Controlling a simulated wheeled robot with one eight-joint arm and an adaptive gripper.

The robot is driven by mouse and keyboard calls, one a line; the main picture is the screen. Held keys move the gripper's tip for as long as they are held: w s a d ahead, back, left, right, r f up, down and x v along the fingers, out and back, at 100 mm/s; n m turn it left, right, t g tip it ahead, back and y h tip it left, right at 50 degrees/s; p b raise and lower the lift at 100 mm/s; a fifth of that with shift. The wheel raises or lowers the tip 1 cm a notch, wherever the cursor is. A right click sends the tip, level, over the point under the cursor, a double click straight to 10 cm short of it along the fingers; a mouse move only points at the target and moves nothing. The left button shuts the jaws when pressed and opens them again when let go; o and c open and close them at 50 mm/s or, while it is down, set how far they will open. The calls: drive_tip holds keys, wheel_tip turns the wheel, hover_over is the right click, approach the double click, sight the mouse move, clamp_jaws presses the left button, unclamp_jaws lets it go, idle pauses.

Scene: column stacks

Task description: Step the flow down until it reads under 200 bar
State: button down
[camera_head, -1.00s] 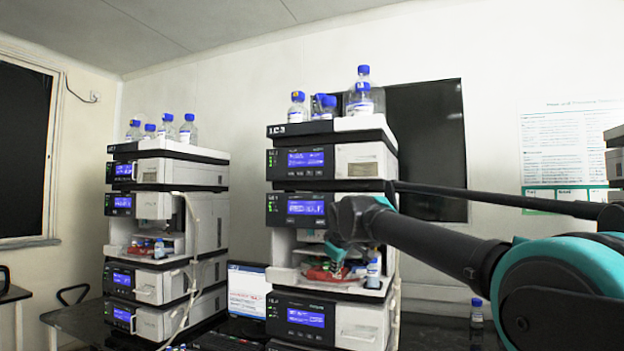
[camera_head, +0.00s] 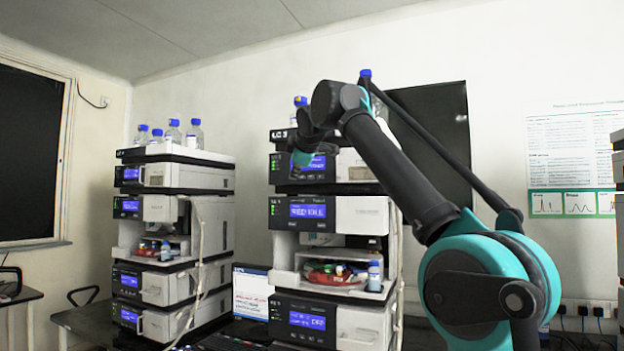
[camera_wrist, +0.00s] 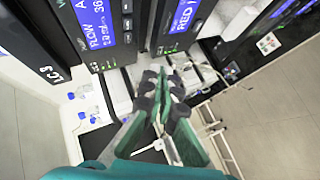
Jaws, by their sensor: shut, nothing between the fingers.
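The nearer column stack shows a top module with a blue display (camera_head: 318,163), partly covered by my gripper (camera_head: 302,156). In the wrist view a blue display (camera_wrist: 95,20) reads "FLOW" and a number starting "36", cut off by the upper edge. Another blue display (camera_wrist: 185,14) reads "RED" and is also cut off. My gripper (camera_wrist: 164,78) is shut and empty, in front of the stack and apart from the panel as far as I can tell. No bar unit is legible.
A second stack (camera_head: 165,210) stands at the left. Blue-capped bottles (camera_head: 194,133) stand on it. Lower in the nearer stack is an open bay with a red tray (camera_head: 335,277) and a small bottle (camera_head: 374,277). A laptop screen (camera_head: 250,293) sits between the stacks.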

idle(0.3)
approach(306, 182)
drive_tip(key=shift+s+a+f+x, duration=0.1)
drive_tip(key=shift+a+x, duration=0.05)
drive_tip(key=shift+x, duration=0.55)
drive_tip(key=shift+s+a+f+x, duration=0.1)
drive_tip(key=shift+x, duration=0.55)
drive_tip(key=shift+s+a+x, duration=0.1)
drive_tip(key=shift+a+x, duration=0.05)
drive_tip(key=shift+x, duration=0.55)
drive_tip(key=shift+w, duration=0.15)
drive_tip(key=shift+w+d, duration=0.15)
drive_tip(key=shift+w, duration=0.15)
drive_tip(key=shift+w+d, duration=0.15)
drive_tip(key=shift+w, duration=0.2)
idle(0.7)
drive_tip(key=shift+s, duration=0.1)
drive_tip(key=shift+s+a, duration=0.3)
drive_tip(key=shift+s, duration=0.4)
drive_tip(key=shift+s+a, duration=0.3)
drive_tip(key=shift+s, duration=0.5)
drive_tip(key=shift+s+a, duration=0.25)
drive_tip(key=shift+s, duration=0.5)
drive_tip(key=shift+s+a, duration=0.3)
drive_tip(key=shift+s, duration=0.5)
